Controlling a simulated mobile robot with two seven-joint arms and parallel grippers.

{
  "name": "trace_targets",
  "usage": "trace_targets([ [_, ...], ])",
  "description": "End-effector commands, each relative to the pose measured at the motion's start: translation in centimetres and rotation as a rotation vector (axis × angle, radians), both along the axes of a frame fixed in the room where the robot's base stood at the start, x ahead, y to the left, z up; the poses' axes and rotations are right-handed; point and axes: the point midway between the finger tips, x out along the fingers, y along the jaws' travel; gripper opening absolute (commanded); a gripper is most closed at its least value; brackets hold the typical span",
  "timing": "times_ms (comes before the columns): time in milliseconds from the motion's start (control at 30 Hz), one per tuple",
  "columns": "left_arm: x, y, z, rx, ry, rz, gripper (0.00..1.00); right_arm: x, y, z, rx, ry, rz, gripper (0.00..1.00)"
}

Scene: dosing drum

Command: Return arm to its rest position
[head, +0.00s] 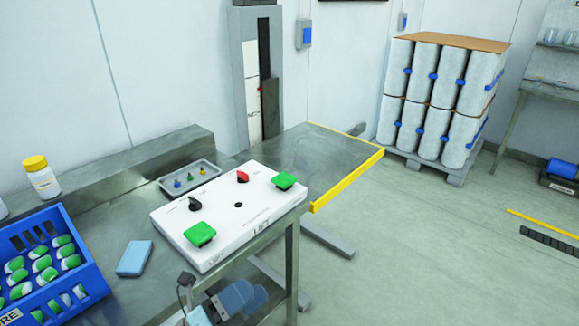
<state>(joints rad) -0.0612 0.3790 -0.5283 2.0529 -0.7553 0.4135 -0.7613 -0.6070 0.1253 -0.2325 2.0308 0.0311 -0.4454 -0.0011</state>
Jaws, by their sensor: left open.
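My left gripper (203,295) shows only in small part at the bottom edge of the head view, in front of the steel bench's front edge. It is open, and nothing shows between its fingers. Most of its arm is out of frame. My right gripper is not in view. A white control panel (238,204) marked LIFT lies on the bench just beyond my left gripper. It carries two green buttons (200,234) (284,181), a black knob (195,203) and a red knob (243,177).
A blue crate (90,270) of green-and-white items, a light blue block (134,258), a yellow-capped bottle (42,178) and a small grey tray (189,179) stand on the bench (115,222). A yellow-edged platform (335,150) adjoins it. Stacked white drums (435,100) stand behind. Floor at right is mostly clear.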

Motion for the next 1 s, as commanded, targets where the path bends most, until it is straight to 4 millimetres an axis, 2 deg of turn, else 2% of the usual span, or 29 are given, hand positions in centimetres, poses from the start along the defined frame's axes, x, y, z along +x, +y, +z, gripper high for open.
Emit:
trace_targets([
  [33, 0.5, 1.5, -2.3, -0.13, 0.236, 0.069, 0.94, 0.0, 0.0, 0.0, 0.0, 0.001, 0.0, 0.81],
  [67, 0.8, 2.6, -3.8, -0.214, 0.382, 0.11, 0.94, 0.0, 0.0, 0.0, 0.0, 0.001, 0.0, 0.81],
  [100, 0.9, 4.0, -6.2, -0.327, 0.571, 0.165, 0.94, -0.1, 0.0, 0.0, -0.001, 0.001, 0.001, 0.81],
  [167, 0.4, 6.1, -10.0, -0.5, 0.841, 0.248, 0.94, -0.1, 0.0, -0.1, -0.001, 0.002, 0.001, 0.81],
  [200, -0.3, 7.3, -12.4, -0.604, 0.995, 0.297, 0.94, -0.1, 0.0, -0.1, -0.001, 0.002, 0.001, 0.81],
  [300, -2.8, 9.4, -17.7, -0.828, 1.307, 0.403, 0.94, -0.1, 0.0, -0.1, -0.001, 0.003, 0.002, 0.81],
  [400, -5.9, 10.7, -22.0, -1.02, 1.549, 0.499, 0.94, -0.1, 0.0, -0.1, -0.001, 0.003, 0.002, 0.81],
  [533, -10.5, 11.8, -26.6, -1.247, 1.81, 0.618, 0.94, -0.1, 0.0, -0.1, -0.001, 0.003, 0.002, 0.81],
  [567, -11.5, 12.0, -27.0, -1.291, 1.856, 0.641, 0.94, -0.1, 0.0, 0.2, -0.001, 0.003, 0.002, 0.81],
  [600, -10.8, 12.0, -24.2, -1.271, 1.83, 0.626, 0.94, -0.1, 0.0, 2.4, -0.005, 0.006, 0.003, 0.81],
  [900, -11.0, 12.4, -16.8, -1.241, 1.798, 0.623, 0.94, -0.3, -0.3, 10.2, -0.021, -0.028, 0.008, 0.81],
  [1000, -11.0, 12.5, -15.2, -1.234, 1.791, 0.623, 0.94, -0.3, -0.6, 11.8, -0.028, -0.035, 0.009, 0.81],
])
